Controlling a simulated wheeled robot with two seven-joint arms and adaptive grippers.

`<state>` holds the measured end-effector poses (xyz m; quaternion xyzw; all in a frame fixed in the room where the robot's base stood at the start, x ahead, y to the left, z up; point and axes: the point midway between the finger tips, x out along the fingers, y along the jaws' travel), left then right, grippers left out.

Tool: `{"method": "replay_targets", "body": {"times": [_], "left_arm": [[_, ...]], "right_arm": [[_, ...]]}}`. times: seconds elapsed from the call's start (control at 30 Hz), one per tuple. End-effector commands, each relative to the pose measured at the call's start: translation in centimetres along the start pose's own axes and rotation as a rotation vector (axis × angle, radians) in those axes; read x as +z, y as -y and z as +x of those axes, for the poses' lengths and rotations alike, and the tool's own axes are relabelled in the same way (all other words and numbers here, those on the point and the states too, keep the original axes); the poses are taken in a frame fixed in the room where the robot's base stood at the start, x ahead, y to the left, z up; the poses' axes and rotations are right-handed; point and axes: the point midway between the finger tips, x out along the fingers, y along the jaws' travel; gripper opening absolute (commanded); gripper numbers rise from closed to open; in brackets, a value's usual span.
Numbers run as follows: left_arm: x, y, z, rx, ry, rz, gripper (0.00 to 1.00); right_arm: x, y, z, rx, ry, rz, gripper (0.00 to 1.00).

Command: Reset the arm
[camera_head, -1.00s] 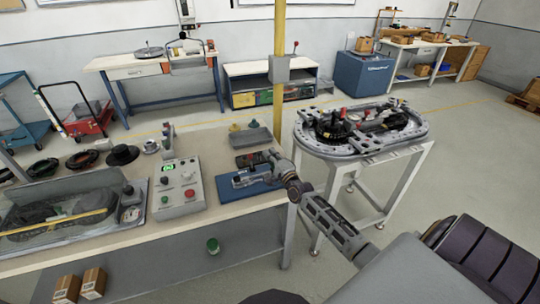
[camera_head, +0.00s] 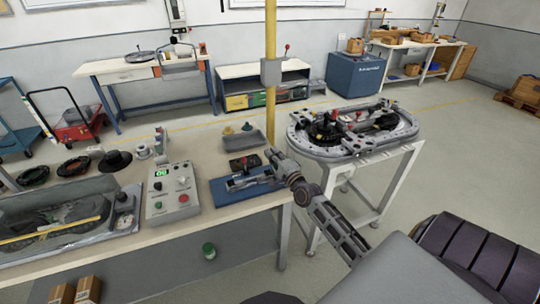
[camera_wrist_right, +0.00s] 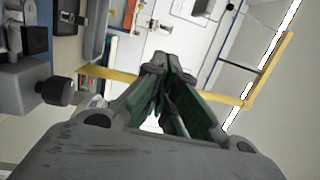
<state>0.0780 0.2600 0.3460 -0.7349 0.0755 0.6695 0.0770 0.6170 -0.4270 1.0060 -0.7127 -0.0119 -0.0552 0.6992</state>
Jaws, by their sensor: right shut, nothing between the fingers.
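My right arm comes in from the lower right in the head view, with its right gripper (camera_head: 271,153) above the bench's right edge, by the blue mat (camera_head: 218,199). The right gripper also fills the middle of the right wrist view (camera_wrist_right: 163,62). Its dark, green-lined fingers meet at the tips, and nothing shows between them. A grey metal device (camera_head: 248,182) lies on the blue mat, left of the gripper; I cannot tell from this angle how far apart they are. My left gripper is not in the head view.
The grey ring track (camera_head: 384,144) stands on a white frame right of my gripper. A yellow post (camera_head: 271,100) rises close behind it. A control box (camera_head: 172,190) and a clear-covered tray (camera_head: 55,232) occupy the bench. Open floor (camera_head: 455,150) lies to the right.

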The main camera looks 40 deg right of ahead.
Motion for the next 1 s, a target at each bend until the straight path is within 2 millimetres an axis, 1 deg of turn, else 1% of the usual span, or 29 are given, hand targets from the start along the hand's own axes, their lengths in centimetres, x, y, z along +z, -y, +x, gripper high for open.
{"method": "replay_targets", "body": {"times": [0.2, 0.77, 0.87, 0.97, 1.0], "left_arm": [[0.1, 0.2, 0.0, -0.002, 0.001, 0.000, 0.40], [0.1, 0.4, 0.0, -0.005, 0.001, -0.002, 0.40], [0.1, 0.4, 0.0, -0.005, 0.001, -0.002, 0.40], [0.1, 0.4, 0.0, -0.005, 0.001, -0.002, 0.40], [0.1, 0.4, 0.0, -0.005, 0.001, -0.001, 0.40]], "right_arm": [[-0.1, 0.4, -0.4, 0.000, 0.000, 0.000, 0.00], [0.0, 0.3, -0.4, 0.002, 0.001, -0.002, 0.00], [0.5, 0.1, -0.5, 0.014, 0.011, -0.016, 0.00], [1.5, -0.4, -0.8, 0.041, 0.035, -0.051, 0.00], [2.2, -0.7, -0.9, 0.056, 0.050, -0.072, 0.00]]}}
